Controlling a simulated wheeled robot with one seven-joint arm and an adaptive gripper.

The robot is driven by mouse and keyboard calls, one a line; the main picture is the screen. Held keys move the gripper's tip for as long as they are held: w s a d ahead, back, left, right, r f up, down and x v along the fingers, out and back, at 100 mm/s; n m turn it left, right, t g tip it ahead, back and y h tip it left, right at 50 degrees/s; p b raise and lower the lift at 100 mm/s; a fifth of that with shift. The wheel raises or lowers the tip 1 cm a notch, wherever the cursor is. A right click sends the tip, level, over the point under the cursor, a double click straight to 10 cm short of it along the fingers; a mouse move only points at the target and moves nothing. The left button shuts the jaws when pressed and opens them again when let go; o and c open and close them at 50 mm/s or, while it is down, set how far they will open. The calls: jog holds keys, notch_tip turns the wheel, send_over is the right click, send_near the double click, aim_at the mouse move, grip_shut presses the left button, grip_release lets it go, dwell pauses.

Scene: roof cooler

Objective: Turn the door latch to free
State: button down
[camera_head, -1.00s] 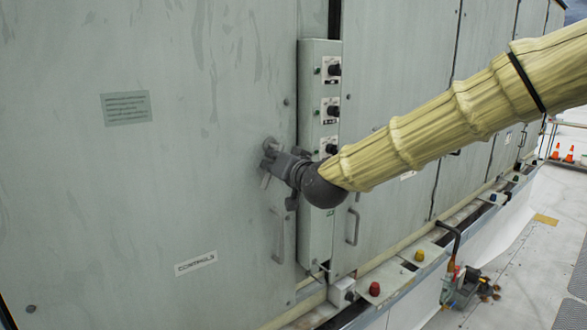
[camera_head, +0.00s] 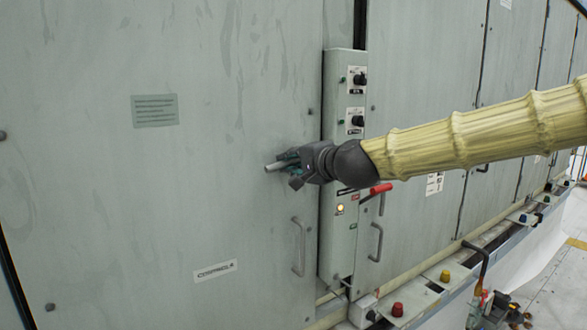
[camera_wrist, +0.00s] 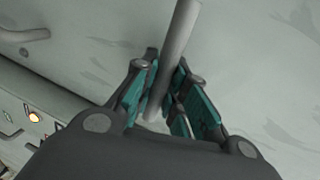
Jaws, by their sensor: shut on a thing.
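The door (camera_head: 90,200) is the large grey-green panel at the left, and it looks flush with its neighbours. The door latch (camera_head: 274,167) is a grey bar at the door's right side; its end sticks out leftward past my gripper (camera_head: 292,168) in the head view. In the wrist view, the latch bar (camera_wrist: 178,45) runs up from between the teal pads of my gripper (camera_wrist: 165,100). The fingers are shut on the bar. The latch's pivot is hidden behind my gripper and wrist.
A narrow control box (camera_head: 335,245) with black knobs, a lit yellow lamp (camera_head: 340,209) and a red lever (camera_head: 381,188) stands just right of the door. Door pull handles (camera_head: 299,247) flank it. A ledge with coloured buttons (camera_head: 398,309) runs below.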

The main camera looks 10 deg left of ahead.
jog(key=shift+r+m, duration=0.25)
jog(key=shift+m, duration=0.55)
jog(key=shift+r, duration=0.1)
jog(key=c, duration=1.4)
grip_release()
jog(key=shift+d, duration=0.1)
jog(key=shift+c, duration=0.2)
jog(key=shift+s, duration=0.1)
jog(key=v, duration=1.2)
jog(key=shift+w+d, duration=0.1)
jog(key=shift+w, duration=0.15)
